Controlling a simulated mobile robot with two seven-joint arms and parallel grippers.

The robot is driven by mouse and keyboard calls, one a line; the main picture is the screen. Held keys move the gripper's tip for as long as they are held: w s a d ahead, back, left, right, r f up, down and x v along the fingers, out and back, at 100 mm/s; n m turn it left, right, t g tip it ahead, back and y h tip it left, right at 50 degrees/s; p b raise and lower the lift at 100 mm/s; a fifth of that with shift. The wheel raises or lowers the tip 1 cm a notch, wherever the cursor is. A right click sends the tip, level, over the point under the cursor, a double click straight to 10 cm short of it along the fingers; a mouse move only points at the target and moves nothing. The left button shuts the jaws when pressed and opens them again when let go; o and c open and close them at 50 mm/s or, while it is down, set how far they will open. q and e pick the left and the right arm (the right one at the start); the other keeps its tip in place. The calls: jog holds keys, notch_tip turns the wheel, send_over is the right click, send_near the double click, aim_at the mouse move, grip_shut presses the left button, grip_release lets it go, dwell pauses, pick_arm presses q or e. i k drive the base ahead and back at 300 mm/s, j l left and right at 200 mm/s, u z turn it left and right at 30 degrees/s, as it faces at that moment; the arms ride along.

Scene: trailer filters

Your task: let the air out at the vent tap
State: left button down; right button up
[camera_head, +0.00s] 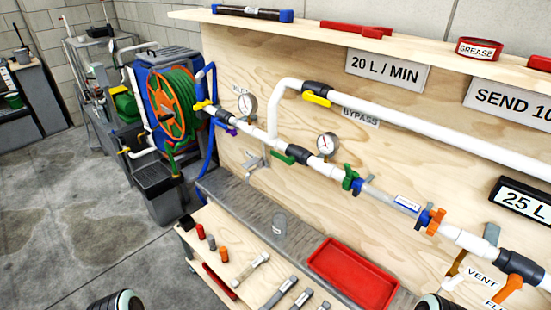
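The VENT label (482,279) is on the plywood board at the lower right. A small brown-yellow handle (457,264) hangs beside it, under the white pipe; it looks like the vent tap, but its setting is not clear. A dark valve with an orange handle (509,289) sits right of the label, by a cut-off label starting "FL". Rounded parts of my two arms show at the bottom edge, left and right. Neither gripper's fingers are in view, so neither is seen touching anything.
The white pipe (447,127) runs along the board with gauges (327,145) and coloured valve handles. A red tray (353,273) and several small parts lie on the bench below. A hose reel (172,103) stands at the left. The floor at left is clear.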

aim_at(449, 284)
jog(key=z, duration=1.7)
